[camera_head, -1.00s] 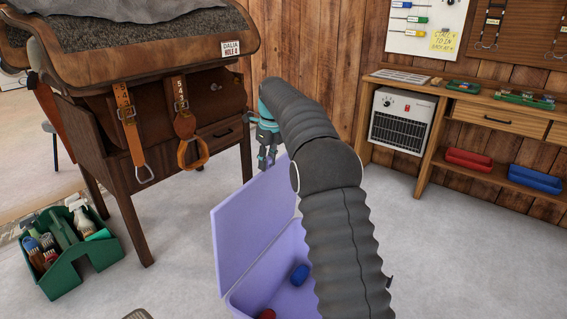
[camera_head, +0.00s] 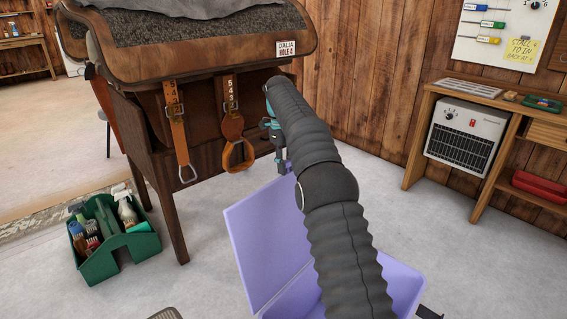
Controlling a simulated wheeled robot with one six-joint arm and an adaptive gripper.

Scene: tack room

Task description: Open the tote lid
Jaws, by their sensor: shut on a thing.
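The purple tote (camera_head: 403,284) stands on the floor at the bottom centre, partly hidden behind my arm. Its purple lid (camera_head: 268,240) is swung up and stands steeply tilted on the tote's left side. My gripper (camera_head: 281,168) is at the lid's upper edge, near its top right corner, and is shut on the lid there. The fingertips are small and partly hidden by my arm. Most of the tote's inside is hidden by my arm.
A wooden saddle stand with hanging straps (camera_head: 178,135) is close behind the gripper. A green grooming caddy (camera_head: 135,243) sits on the floor at left. A white heater (camera_head: 467,135) and a wooden bench (camera_head: 413,165) are at right. Floor between is clear.

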